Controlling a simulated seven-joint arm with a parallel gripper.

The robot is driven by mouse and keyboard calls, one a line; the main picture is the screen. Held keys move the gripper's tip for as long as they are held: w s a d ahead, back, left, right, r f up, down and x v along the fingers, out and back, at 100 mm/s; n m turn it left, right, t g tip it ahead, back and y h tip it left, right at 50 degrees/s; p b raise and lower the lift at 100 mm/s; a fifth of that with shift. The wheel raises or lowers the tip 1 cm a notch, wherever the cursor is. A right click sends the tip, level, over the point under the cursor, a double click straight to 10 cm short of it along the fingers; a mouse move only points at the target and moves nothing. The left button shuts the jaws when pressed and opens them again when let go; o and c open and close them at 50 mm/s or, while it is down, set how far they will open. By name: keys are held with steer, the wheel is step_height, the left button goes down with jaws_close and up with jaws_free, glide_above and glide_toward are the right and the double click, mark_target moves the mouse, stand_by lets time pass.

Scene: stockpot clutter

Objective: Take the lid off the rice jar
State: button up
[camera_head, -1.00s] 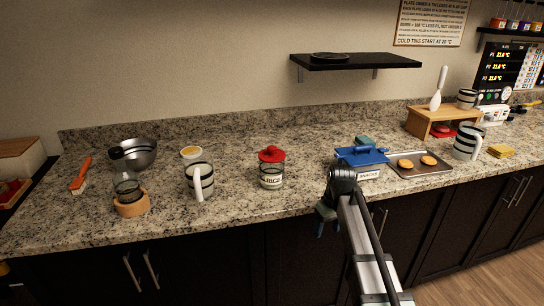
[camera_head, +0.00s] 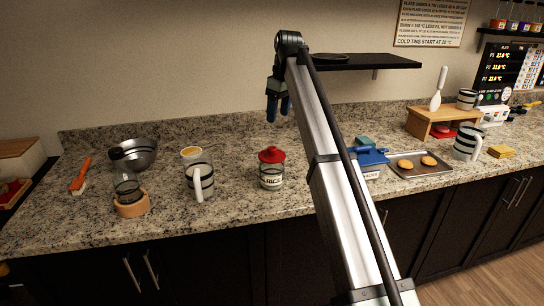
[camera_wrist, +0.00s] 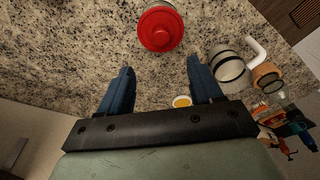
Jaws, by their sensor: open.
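The rice jar (camera_head: 271,180) is a clear glass jar with a RICE label, standing upright on the counter near its front middle. Its red lid (camera_head: 271,155) with a knob sits on top. In the wrist view the red lid (camera_wrist: 160,29) shows from above at the top edge and hides most of the jar. My gripper (camera_head: 278,115) is above and behind the jar, with its blue fingers pointing down. In the wrist view its fingers (camera_wrist: 159,80) are apart with nothing between them. It touches neither jar nor lid.
A blue-lidded box (camera_head: 371,160) is to the right, partly behind my arm. A dark wall shelf (camera_head: 370,62) is behind my arm.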

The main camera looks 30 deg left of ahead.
mark_target(272, 148)
steer(key=f, duration=0.4)
steer(key=a+f, duration=0.1)
steer(key=f, duration=0.4)
steer(key=a+f, duration=0.1)
steer(key=f, duration=0.3)
steer(key=shift+a+f, duration=0.1)
steer(key=shift+f, duration=0.1)
steer(key=shift+c, duration=0.2)
steer(key=c, duration=1.1)
